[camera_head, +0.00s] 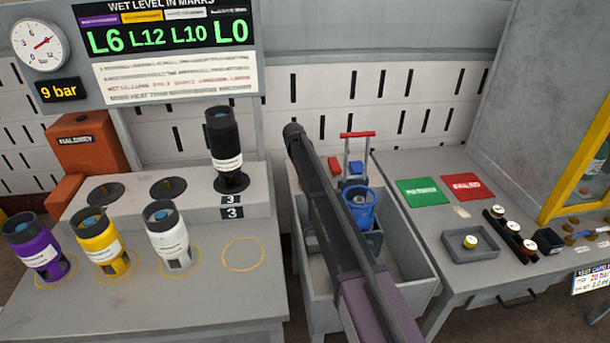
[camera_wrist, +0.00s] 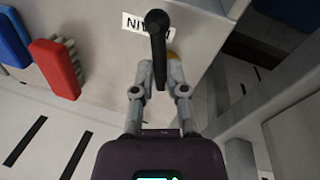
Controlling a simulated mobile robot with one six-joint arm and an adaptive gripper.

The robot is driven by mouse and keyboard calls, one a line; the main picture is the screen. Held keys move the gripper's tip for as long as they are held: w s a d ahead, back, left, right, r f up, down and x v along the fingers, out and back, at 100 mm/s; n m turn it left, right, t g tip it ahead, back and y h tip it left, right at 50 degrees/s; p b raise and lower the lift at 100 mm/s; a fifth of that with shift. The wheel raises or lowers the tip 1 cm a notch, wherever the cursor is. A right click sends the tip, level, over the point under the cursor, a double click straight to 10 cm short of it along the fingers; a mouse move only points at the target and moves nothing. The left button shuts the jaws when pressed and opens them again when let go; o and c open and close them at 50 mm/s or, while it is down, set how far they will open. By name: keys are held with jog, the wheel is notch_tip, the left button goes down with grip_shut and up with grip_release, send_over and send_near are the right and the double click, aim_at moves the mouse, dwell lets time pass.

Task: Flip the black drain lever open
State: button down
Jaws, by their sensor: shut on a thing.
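The black lever (camera_wrist: 157,42) shows in the wrist view as a dark bar with a round knob at its upper end. My gripper (camera_wrist: 159,72) has its two grey fingers closed on the lower part of the lever, one on each side. The bar stands straight up in the picture and covers part of a white label (camera_wrist: 134,22) beginning "NI". The lever's pivot is hidden behind the fingers, so I cannot tell whether it is open. In the head view I see only my arm; the fingers and the lever do not show there.
In the head view, a grey bin (camera_head: 405,268) holding a blue bucket (camera_head: 359,207) lies beside my arm. A left bench (camera_head: 215,312) carries several cylinders; a black one (camera_head: 224,150) stands on its raised step. A right bench (camera_head: 435,215) has green and red pads.

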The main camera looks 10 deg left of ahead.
jog(key=shift+s+a+m+g, duration=0.1)
jog(key=shift+m+g, duration=0.05)
jog(key=shift+m, duration=0.7)
jog(key=shift+s+a+m+g, duration=0.1)
jog(key=shift+m+g, duration=0.05)
jog(key=shift+m, duration=0.7)
jog(key=c, duration=0.7)
grip_release()
jog(key=shift+w+a, duration=0.1)
jog(key=shift+o, duration=0.2)
jog(key=shift+n, duration=0.4)
